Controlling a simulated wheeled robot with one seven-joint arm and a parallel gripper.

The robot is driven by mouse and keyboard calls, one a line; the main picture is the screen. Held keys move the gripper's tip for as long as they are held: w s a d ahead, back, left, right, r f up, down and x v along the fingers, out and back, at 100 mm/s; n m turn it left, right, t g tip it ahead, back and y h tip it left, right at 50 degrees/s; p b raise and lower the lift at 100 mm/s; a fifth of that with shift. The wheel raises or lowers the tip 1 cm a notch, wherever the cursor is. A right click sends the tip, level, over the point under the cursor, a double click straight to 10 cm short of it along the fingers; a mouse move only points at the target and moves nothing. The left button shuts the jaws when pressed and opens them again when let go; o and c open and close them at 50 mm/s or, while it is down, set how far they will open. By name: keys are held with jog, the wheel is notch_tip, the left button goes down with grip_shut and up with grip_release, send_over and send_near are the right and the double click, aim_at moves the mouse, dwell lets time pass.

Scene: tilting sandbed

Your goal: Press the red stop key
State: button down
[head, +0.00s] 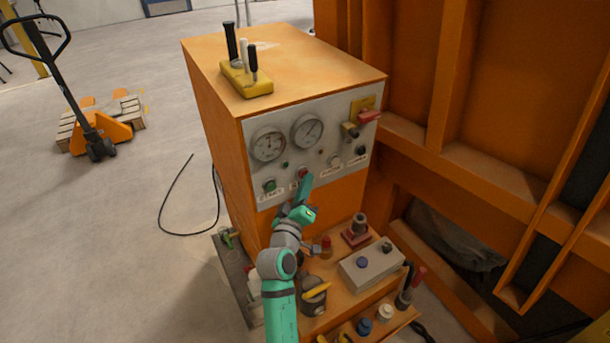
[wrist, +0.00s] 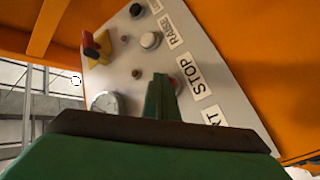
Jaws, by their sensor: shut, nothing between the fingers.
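The red stop key (head: 302,172) is a round button on the grey panel (head: 335,134) of the orange cabinet. My gripper (head: 306,179) is shut and empty, with its tips just in front of the stop key or touching it; I cannot tell which. In the wrist view my shut green fingers (wrist: 161,78) cover most of the key, and only a red sliver of the key (wrist: 172,81) shows beside them. The STOP label (wrist: 188,75) is right of the fingertips there.
A green key (head: 269,186) is left of the stop key. Two gauges (head: 268,145) are above, and a red-handled switch (head: 369,116) is at the panel's upper right. A lower shelf with a control box (head: 372,266) and several knobs lies beneath my arm.

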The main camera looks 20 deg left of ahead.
jog(key=shift+s+d, duration=0.45)
jog(key=shift+d, duration=0.05)
jog(key=shift+s+d, duration=0.8)
jog(key=shift+d, duration=0.2)
jog(key=shift+s+d, duration=0.75)
jog(key=shift+d, duration=0.25)
jog(key=s+d+f+m+g, duration=0.1)
jog(key=s+d+f, duration=0.35)
jog(key=s, duration=0.25)
jog(key=s+d+f+m, duration=0.1)
jog(key=s+d+f, duration=0.2)
jog(key=s+f, duration=0.3)
jog(key=s+d+f+m+g, duration=0.1)
jog(key=s+d+f, duration=0.35)
jog(key=s, duration=0.25)
jog(key=s+d+r+m+h, duration=0.1)
jog(key=s+d+m, duration=0.2)
jog(key=s, duration=0.8)
jog(key=s+d+r+m+g+h, duration=0.1)
jog(key=s+d+m, duration=0.3)
jog(key=s, duration=0.8)
jog(key=shift+m, duration=0.5)
